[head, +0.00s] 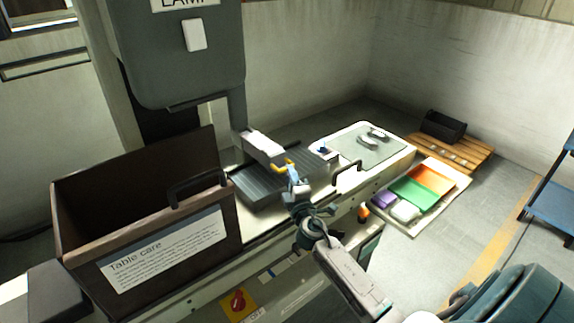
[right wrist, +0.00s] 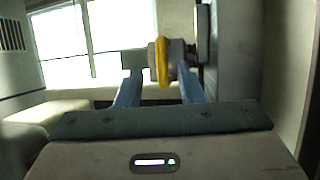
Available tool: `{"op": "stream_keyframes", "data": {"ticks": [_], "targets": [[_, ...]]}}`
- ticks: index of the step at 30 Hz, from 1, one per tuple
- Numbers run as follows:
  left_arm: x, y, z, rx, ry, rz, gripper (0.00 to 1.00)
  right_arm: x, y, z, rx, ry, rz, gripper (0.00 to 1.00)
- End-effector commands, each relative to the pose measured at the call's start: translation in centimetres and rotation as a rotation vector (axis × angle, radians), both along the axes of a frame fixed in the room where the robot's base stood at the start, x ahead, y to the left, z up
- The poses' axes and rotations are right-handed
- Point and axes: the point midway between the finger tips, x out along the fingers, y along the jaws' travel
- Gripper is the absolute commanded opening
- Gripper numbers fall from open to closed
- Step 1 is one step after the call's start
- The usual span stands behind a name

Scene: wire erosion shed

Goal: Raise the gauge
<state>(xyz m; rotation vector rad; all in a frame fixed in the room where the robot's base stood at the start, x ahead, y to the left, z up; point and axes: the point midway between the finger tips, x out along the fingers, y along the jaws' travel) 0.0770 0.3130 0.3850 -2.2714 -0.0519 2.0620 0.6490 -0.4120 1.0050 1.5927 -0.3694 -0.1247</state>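The gauge appears to be the small round part with a yellow ring (right wrist: 162,62) and a grey body in the right wrist view. In the head view its yellow part (head: 281,163) shows at the end of a pale housing over the machine table. My right gripper (head: 293,174) is at this yellow part. In the right wrist view its two blue fingers (right wrist: 158,88) stand apart, with the yellow ring beyond and between their tips. I see no clear contact. My left gripper is not in view.
A pale plate with curved metal parts (head: 367,143) lies right of the table. Small trays (head: 423,184), a wooden pallet (head: 466,150) and a blue rack (head: 552,205) are farther right.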

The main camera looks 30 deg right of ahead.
Motion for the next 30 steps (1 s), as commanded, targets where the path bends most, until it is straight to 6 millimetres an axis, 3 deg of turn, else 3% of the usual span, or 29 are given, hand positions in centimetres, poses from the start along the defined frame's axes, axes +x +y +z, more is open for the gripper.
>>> {"op": "stream_keyframes", "data": {"ticks": [3,9,19,24,30], "targets": [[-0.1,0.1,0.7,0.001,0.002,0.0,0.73,2.0,-0.7,0.5,0.0,0.0,-0.001,0.34],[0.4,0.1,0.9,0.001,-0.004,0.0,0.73,3.8,-1.3,0.6,0.001,0.001,-0.001,0.34],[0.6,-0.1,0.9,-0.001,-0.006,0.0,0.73,4.2,-1.4,0.6,0.001,0.001,0.0,0.34],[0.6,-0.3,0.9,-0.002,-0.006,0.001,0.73,4.1,-1.4,0.6,0.001,0.001,0.0,0.03],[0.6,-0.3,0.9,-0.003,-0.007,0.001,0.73,4.2,-1.4,0.6,0.0,0.0,-0.001,0.0]]}}
